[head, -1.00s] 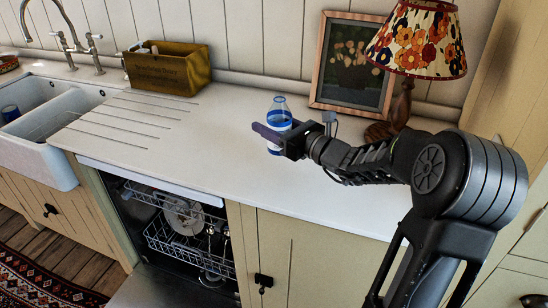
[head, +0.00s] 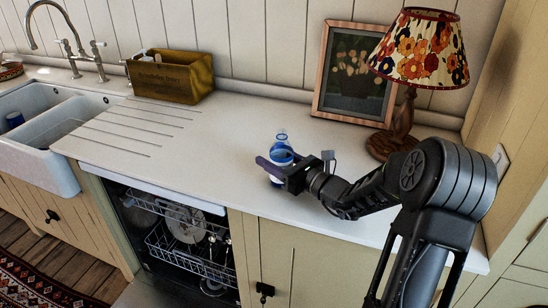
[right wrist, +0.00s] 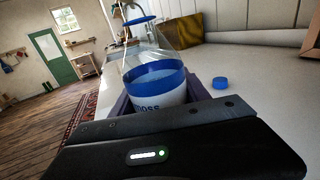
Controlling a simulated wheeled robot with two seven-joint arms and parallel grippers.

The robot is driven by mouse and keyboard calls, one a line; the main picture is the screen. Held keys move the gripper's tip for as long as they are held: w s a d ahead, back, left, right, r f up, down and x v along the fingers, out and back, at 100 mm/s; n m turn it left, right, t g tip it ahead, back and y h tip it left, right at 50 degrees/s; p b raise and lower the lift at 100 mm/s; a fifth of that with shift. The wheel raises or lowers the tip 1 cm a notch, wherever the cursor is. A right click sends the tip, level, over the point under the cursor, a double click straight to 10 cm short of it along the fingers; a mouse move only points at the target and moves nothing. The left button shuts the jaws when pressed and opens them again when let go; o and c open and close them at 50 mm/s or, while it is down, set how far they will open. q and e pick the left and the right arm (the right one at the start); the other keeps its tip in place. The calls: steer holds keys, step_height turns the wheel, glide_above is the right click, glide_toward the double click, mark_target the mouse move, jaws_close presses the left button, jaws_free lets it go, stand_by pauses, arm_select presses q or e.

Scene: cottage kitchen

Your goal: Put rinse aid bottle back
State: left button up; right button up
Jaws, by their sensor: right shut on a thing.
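The rinse aid bottle (head: 282,139) is clear with a blue and white label and stands upright over the worktop near its front edge. My right gripper (head: 278,164) is shut around its middle. In the right wrist view the bottle (right wrist: 155,75) sits between the fingers, its lower part hidden behind the gripper body. I cannot tell whether its base touches the worktop. A small blue cap (right wrist: 220,83) lies on the worktop in the right wrist view. My left gripper is not in view.
The dishwasher (head: 185,240) below is open, with racks and dishes. A wooden box (head: 172,82) stands at the back, left of a framed picture (head: 355,75) and a flowered lamp (head: 418,48). The sink (head: 45,130) is at left. The middle worktop is clear.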

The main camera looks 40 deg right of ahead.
steer(key=o, duration=1.6)
steer(key=shift+f, duration=0.1)
steer(key=b+v, duration=0.1)
steer(key=v, duration=1.1)
